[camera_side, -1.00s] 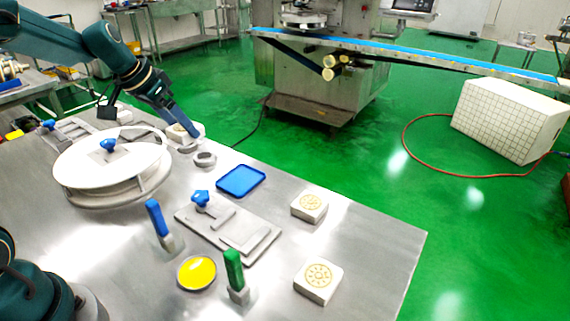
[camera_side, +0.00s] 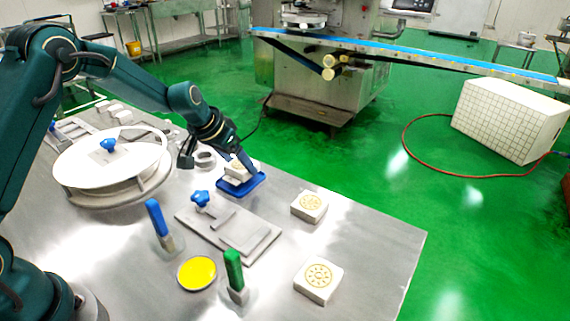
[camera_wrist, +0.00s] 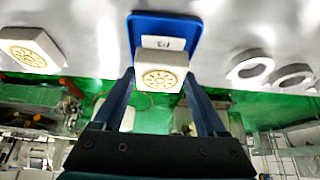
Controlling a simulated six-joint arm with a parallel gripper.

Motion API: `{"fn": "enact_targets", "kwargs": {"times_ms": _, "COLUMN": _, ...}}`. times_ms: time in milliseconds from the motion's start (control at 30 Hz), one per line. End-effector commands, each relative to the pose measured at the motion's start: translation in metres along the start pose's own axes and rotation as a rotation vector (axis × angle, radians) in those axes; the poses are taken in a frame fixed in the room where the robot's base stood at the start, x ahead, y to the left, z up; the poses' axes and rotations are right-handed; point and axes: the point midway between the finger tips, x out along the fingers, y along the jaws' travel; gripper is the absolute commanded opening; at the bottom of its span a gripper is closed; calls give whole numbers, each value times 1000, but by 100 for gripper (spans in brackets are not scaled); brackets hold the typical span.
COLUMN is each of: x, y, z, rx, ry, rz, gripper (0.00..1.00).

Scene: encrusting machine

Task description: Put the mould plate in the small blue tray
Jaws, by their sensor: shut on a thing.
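The mould plate (camera_wrist: 163,72) is a small pale block with a yellow round pattern on its face. In the wrist view it sits between the two fingers of my gripper (camera_wrist: 160,82), which is shut on it. The small blue tray (camera_wrist: 140,28) lies behind it in that view, with a white label on its floor. In the side view my gripper (camera_side: 236,168) holds the mould plate (camera_side: 238,172) over the blue tray (camera_side: 256,186). I cannot tell whether the plate touches the tray floor.
Two other patterned blocks (camera_side: 309,206) (camera_side: 318,281) stand on the right of the steel table. Grey rings (camera_side: 205,160) are left of the tray.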

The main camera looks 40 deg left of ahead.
Motion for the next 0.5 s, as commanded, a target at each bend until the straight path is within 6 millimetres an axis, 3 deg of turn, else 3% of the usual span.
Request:
{"fn": "enact_targets", "kwargs": {"times_ms": 133, "x": 13, "y": 0, "z": 7, "rx": 0, "ry": -1, "rz": 0, "gripper": 5}}
{"fn": "enact_targets", "kwargs": {"times_ms": 500, "x": 16, "y": 0, "z": 9, "rx": 1, "ry": 0, "rz": 0, "gripper": 5}}
